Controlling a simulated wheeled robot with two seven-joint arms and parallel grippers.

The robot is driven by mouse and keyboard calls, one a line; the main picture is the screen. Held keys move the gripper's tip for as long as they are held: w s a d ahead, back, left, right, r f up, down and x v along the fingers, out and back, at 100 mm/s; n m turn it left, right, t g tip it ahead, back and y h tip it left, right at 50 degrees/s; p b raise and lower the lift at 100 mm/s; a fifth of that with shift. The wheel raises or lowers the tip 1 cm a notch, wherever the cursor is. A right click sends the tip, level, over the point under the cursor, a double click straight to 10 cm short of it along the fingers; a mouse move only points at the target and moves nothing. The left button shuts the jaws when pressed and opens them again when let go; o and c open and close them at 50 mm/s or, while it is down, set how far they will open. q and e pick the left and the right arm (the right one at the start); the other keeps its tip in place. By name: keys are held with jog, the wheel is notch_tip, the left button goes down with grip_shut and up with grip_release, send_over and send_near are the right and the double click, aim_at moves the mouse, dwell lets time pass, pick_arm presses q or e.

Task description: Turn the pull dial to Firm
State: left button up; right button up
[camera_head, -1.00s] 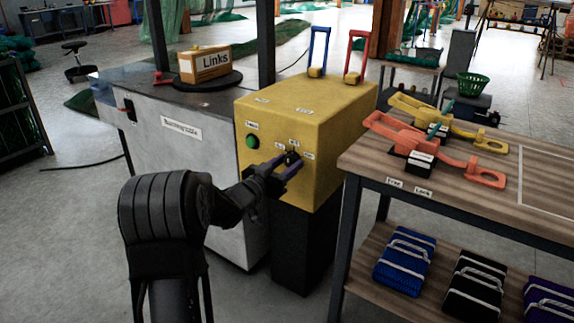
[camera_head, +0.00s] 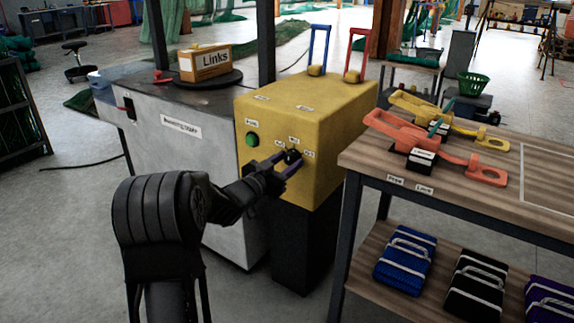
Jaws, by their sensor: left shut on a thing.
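The pull dial (camera_head: 292,156) is a small black knob on the front face of the yellow box (camera_head: 325,185). Small white labels sit around it, too small to read surely. My left gripper (camera_head: 285,163) reaches in from the lower left, with its fingers shut on the dial. The fingers hide part of the dial, so its exact pointing cannot be told. A green button (camera_head: 252,140) is on the same face, left of the dial. My right gripper is not in view.
A grey cabinet (camera_head: 175,165) with a Links box (camera_head: 205,64) on top stands left of the yellow box. A wooden table (camera_head: 465,200) with orange (camera_head: 400,131) and yellow (camera_head: 425,107) tools stands close on the right. Blue and red handles (camera_head: 319,45) rise from the yellow box.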

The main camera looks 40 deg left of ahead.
pick_arm(q)
jog(key=shift+f+m+b, duration=0.2)
jog(key=shift+m+b, duration=0.35)
jog(key=shift+m, duration=0.15)
jog(key=m+b, duration=0.3)
jog(key=m, duration=0.1)
jog(key=m+b, duration=0.2)
jog(key=m, duration=0.1)
jog(key=shift+m+b, duration=0.3)
jog(key=shift+b, duration=0.1)
jog(key=shift+a+r+m+b, duration=0.15)
jog(key=shift+m+b, duration=0.35)
jog(key=shift+m, duration=0.3)
jog(key=o, duration=1.2)
jog(key=shift+r, duration=0.1)
